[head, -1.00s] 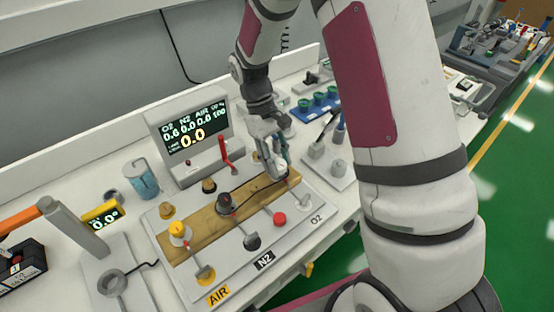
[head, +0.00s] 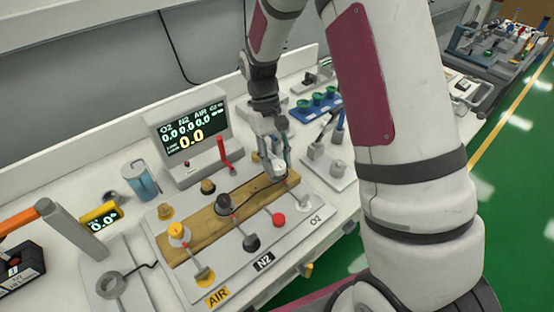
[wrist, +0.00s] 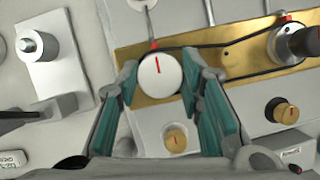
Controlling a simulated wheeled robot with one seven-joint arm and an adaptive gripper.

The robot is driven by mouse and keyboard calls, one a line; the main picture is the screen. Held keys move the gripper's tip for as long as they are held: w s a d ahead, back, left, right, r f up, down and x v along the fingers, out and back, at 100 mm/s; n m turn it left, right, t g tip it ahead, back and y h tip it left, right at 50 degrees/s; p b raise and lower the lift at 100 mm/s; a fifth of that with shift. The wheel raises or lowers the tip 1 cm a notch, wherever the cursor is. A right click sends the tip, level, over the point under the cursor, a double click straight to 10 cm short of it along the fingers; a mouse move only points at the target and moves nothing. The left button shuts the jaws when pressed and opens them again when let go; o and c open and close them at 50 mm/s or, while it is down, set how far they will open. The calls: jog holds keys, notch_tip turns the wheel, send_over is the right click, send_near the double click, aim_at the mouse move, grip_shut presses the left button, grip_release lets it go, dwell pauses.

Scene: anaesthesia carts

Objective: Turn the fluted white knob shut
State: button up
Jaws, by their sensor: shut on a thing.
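The white knob (wrist: 160,80), with a red line on its face, sits at the O2 end of the brass bar (wrist: 225,58). It also shows small between my fingers in the head view (head: 279,173). My gripper (wrist: 162,70) is shut on the knob, with a teal-padded finger on each side; it also shows in the head view (head: 275,160). The knob's red line points nearly straight at a small red mark on the bar. The fluting on its side is hard to make out.
A dark knob (head: 224,203) and a yellow knob (head: 179,232) stand farther along the bar. A black cord runs along it beside the knobs. A red-topped lever (head: 222,148) stands behind. The display (head: 188,130) reads 0.0 for O2.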

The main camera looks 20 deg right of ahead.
jog(key=o, duration=1.2)
jog(key=shift+c, duration=0.2)
jog(key=v, duration=1.2)
jog(key=s+r+t, duration=0.4)
jog(key=s+r, duration=0.6)
jog(key=r, duration=0.2)
jog(key=s+m+t, duration=0.1)
jog(key=s+t, duration=0.4)
jog(key=s, duration=0.9)
jog(key=shift+s+d+r+t, duration=0.2)
jog(key=shift+d+r+t, duration=0.1)
jog(key=shift+d+r, duration=0.15)
